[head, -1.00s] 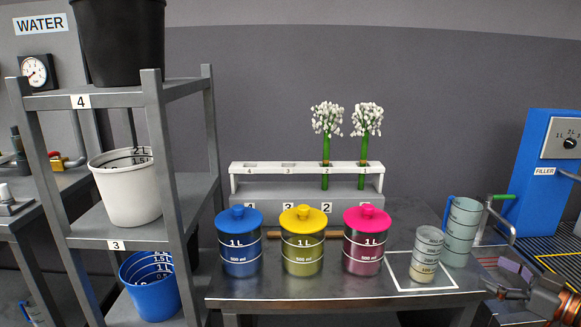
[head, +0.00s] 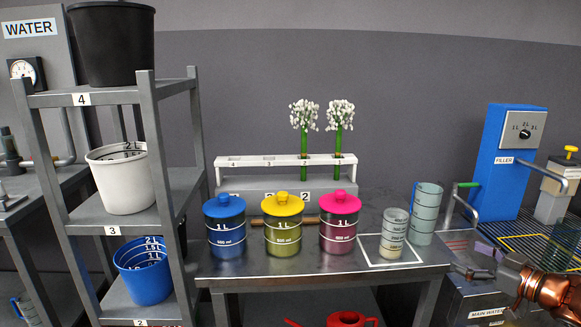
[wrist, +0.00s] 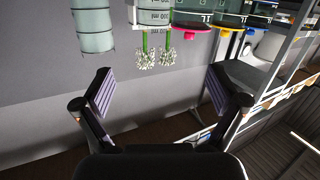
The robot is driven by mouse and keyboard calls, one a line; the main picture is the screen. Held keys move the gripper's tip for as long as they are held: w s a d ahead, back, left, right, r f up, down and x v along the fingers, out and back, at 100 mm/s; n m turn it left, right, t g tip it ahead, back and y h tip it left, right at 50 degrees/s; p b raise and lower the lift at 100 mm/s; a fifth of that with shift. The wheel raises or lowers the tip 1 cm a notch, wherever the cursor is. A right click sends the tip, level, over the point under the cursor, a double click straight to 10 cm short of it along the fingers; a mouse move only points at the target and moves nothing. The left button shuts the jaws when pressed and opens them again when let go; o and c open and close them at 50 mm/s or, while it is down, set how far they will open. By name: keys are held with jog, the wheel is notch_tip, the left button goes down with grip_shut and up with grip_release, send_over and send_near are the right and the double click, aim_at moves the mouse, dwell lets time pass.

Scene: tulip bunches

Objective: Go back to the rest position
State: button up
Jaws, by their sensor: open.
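My gripper (head: 478,268) is at the lower right of the head view, partly cut off, beside the right end of the metal table. In the wrist view its two fingers are spread wide (wrist: 160,92) with nothing between them. The wrist view is upside down. Two bunches of white flowers with green stems, a left one (head: 304,116) and a right one (head: 340,116), stand upright in the white rack (head: 250,161) at slots 2 and 1. Both bunches also show hanging downward in the wrist view. The gripper is apart from them.
Blue (head: 226,236), yellow (head: 283,236) and pink (head: 339,234) lidded jars stand on the table. A small cup (head: 393,240) stands in a white outline, with a taller beaker (head: 426,225) behind. A bucket shelf (head: 90,97) stands left; a blue filler (head: 506,160) stands right.

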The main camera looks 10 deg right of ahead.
jog(key=w+d+r+m+g+h, duration=0.1)
jog(key=w+d+m+g+h, duration=0.15)
jog(key=w+h, duration=0.55)
jog(key=s+a+f+m+g+y, duration=0.1)
jog(key=s+a+f+g, duration=0.35)
jog(key=s+a, duration=0.7)
jog(key=s+a+f+m+g, duration=0.1)
jog(key=s+a+f+g, duration=0.2)
jog(key=s+a+g, duration=0.6)
jog(key=s+a+f+m+g+y, duration=0.15)
jog(key=s+a+f, duration=0.25)
jog(key=s+a, duration=1)
notch_tip(320, 180, up, 20)
jog(key=s+d+p, duration=0.1)
jog(key=s+p, duration=0.1)
jog(key=p, duration=1.6)
jog(key=shift+s+f+n, duration=0.15)
jog(key=shift+s+n, duration=0.15)
jog(key=shift+n, duration=0.1)
